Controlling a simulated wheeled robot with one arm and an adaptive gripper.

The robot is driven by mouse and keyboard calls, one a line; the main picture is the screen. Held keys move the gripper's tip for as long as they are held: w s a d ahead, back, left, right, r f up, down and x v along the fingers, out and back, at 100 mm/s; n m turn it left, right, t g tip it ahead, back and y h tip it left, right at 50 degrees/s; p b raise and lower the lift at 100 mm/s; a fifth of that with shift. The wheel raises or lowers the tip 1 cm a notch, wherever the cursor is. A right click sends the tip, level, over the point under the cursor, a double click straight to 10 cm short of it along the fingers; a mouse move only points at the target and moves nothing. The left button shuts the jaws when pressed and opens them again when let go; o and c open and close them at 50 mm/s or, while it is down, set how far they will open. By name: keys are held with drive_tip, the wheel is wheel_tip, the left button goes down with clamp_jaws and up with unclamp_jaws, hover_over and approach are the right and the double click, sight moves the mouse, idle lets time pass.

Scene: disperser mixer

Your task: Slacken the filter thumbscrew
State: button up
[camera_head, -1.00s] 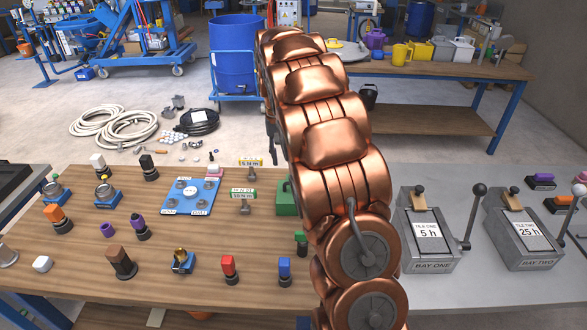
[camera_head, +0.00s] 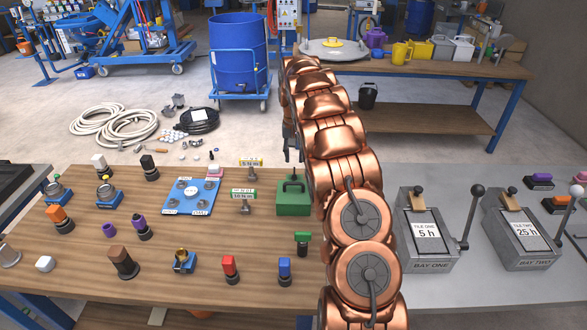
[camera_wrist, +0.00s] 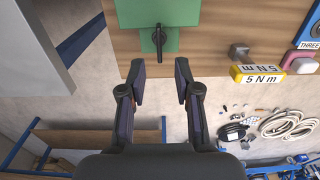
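No part carries a legible filter label, so I cannot tell which one is the filter thumbscrew. A green block (camera_head: 293,208) with a dark handle on top stands on the wooden bench. In the wrist view the green block (camera_wrist: 185,12) lies just beyond my fingertips. My gripper (camera_wrist: 160,70) is open and empty, its two dark fingers apart and apparently clear of the block. A grey knob with a yellow "5 N m" tag (camera_wrist: 262,76) is to the right. In the head view the yellow tag (camera_head: 251,162) and a green tag (camera_head: 243,194) stand left of the block.
A blue plate (camera_head: 180,206) with several grey knobs lies left of the tags. A small green-topped part (camera_head: 302,240) stands in front of the block. Bay One (camera_head: 428,240) and Bay Two (camera_head: 520,235) are on the grey bench at right. Floor behind the bench is partly clear.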

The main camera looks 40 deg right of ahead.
sight(294, 175)
wheel_tip(294, 175, down, 6)
drive_tip(key=shift+f+p, duration=0.1)
drive_tip(key=shift+p, duration=0.85)
drive_tip(key=shift+c, duration=0.3)
clamp_jaws()
drive_tip(key=shift+a, duration=0.15)
